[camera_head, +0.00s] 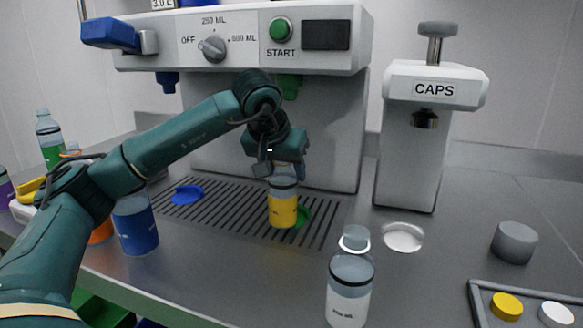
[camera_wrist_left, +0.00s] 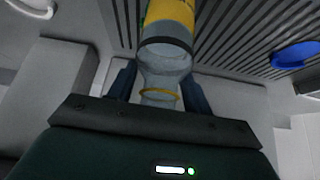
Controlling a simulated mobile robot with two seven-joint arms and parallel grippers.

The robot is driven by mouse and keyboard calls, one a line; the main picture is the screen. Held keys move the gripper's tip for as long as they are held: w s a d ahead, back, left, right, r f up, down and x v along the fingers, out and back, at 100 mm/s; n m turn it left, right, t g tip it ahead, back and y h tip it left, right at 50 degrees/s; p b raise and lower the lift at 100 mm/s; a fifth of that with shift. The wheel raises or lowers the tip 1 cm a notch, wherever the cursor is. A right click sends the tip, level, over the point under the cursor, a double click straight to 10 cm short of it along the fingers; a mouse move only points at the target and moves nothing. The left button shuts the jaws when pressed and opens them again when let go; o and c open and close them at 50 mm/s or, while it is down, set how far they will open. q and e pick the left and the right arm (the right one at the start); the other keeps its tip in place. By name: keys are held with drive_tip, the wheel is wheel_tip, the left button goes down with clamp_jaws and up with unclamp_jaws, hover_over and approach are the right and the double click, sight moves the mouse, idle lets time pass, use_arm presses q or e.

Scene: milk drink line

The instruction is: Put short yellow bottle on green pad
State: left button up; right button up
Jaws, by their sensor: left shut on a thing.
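The short yellow bottle (camera_head: 283,209) has a clear top and a yellow label. It is upright over the slotted grate, at the near left edge of the green pad (camera_head: 303,216), which it partly hides. I cannot tell whether its base touches the pad. My left gripper (camera_head: 284,172) is shut on the bottle's upper part from above. In the left wrist view the bottle (camera_wrist_left: 168,25) runs between the fingers of the left gripper (camera_wrist_left: 158,85). My right gripper is not in view.
A blue pad (camera_head: 187,194) lies on the grate's left. The filling machine (camera_head: 240,40) stands behind, the CAPS machine (camera_head: 412,140) at right. A blue bottle (camera_head: 136,228) stands left, a white bottle (camera_head: 349,290) in front. A grey cylinder (camera_head: 514,242) and cap tray (camera_head: 478,300) are at right.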

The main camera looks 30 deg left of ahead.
use_arm(q)
drive_tip(key=w, duration=0.1)
drive_tip(key=w+f, duration=0.1)
drive_tip(key=w, duration=0.1)
drive_tip(key=shift+w+a+f, duration=0.2)
drive_tip(key=shift+w+a, duration=0.15)
drive_tip(key=shift+a, duration=0.05)
drive_tip(key=shift+f, duration=0.2)
drive_tip(key=o, duration=1.2)
